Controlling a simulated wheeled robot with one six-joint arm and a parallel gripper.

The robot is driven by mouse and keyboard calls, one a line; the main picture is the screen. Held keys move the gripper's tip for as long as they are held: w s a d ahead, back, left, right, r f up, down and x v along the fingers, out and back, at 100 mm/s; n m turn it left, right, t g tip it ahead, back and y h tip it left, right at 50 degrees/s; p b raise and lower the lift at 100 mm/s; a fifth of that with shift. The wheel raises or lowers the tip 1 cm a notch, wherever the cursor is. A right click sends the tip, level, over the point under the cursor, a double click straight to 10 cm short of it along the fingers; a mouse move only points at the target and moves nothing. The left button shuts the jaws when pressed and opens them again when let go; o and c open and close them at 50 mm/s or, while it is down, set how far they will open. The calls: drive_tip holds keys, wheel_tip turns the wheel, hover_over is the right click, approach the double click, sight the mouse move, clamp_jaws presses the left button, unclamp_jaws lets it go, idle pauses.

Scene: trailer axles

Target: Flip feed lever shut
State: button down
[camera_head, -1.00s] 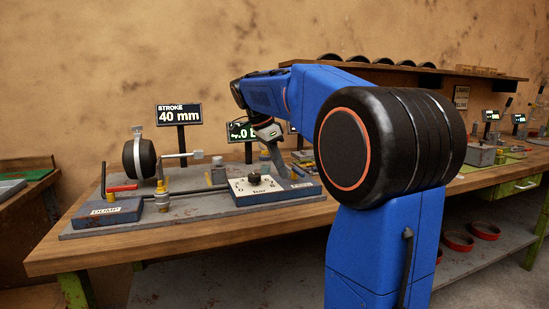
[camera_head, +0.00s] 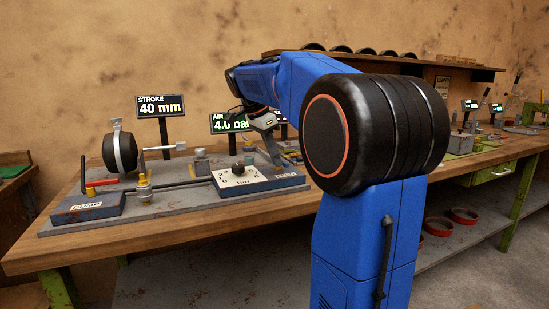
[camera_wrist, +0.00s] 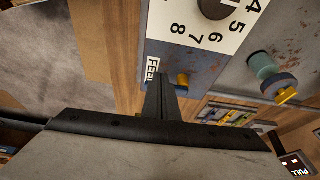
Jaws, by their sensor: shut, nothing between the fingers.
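The feed block (camera_head: 286,183) is the blue box end at the right of the dial panel in the head view. In the wrist view its FEED label (camera_wrist: 152,68) shows just left of my fingertips. A small yellow-tipped part (camera_wrist: 183,79), perhaps of the feed lever, sticks out right beside the fingertips; I cannot tell whether they touch. The rest of the lever is not clear. My gripper (camera_wrist: 163,80) is shut and empty, over the block's edge; in the head view my gripper (camera_head: 275,155) slants down behind the dial panel.
The dial panel (camera_head: 240,176) has a black knob (camera_head: 238,170). The dump block (camera_head: 88,207) with a red lever (camera_head: 103,182) stands at left. A STROKE display (camera_head: 160,106) and AIR display (camera_head: 226,122) stand behind. A teal-and-blue fitting (camera_wrist: 270,75) lies right of my fingers.

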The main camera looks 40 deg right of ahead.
drive_tip(key=shift+s+d+n, duration=0.15)
drive_tip(key=shift+n, duration=0.15)
drive_tip(key=n, duration=0.1)
drive_tip(key=s+d+n+t, duration=0.1)
drive_tip(key=n, duration=0.1)
drive_tip(key=shift+s+d+n+t, duration=0.1)
drive_tip(key=shift+d+n+t, duration=0.15)
drive_tip(key=shift+n+t, duration=0.05)
drive_tip(key=n, duration=0.1)
drive_tip(key=d+n+t, duration=0.1)
drive_tip(key=n, duration=0.1)
drive_tip(key=d+n, duration=0.1)
drive_tip(key=shift+s+t, duration=0.25)
drive_tip(key=shift+t, duration=0.05)
drive_tip(key=d+n, duration=0.1)
drive_tip(key=n, duration=0.1)
drive_tip(key=d+n+t+y, duration=0.1)
drive_tip(key=n, duration=0.2)
drive_tip(key=shift+w+d+y, duration=0.15)
drive_tip(key=shift+y, duration=0.15)
drive_tip(key=shift+w+d, duration=0.5)
drive_tip(key=shift+d, duration=0.3)
drive_tip(key=shift+w+d, duration=0.1)
drive_tip(key=shift+d, duration=0.05)
